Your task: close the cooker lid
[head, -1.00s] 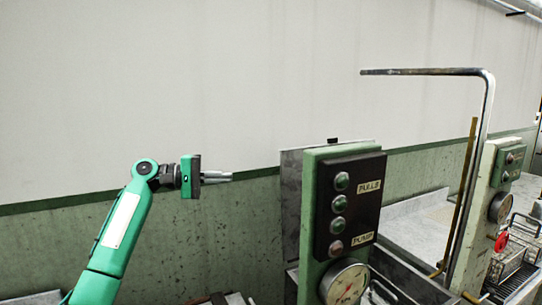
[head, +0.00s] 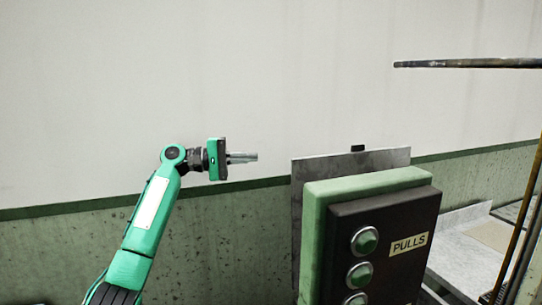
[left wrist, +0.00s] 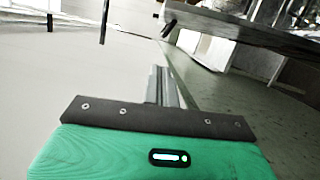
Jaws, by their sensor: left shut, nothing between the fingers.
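A grey metal plate that looks like the raised cooker lid (head: 300,215) stands upright behind a green control post in the head view. A small dark knob or handle (head: 357,149) sits at its top edge. In the left wrist view a plate edge (left wrist: 250,32), probably the same lid, crosses the upper right, with a dark knob (left wrist: 168,29) at its left end. My left gripper (head: 256,157) is shut and empty, pointing right, left of the lid and apart from it in the head view. It also shows in the left wrist view (left wrist: 160,72). The cooker's body is hidden. My right gripper is out of view.
The green control post (head: 318,240) with a dark button panel (head: 400,225) stands in front of the lid. A dark metal pipe (head: 465,64) juts in at upper right. A plain wall (head: 200,70) lies behind; the space around my left gripper looks free.

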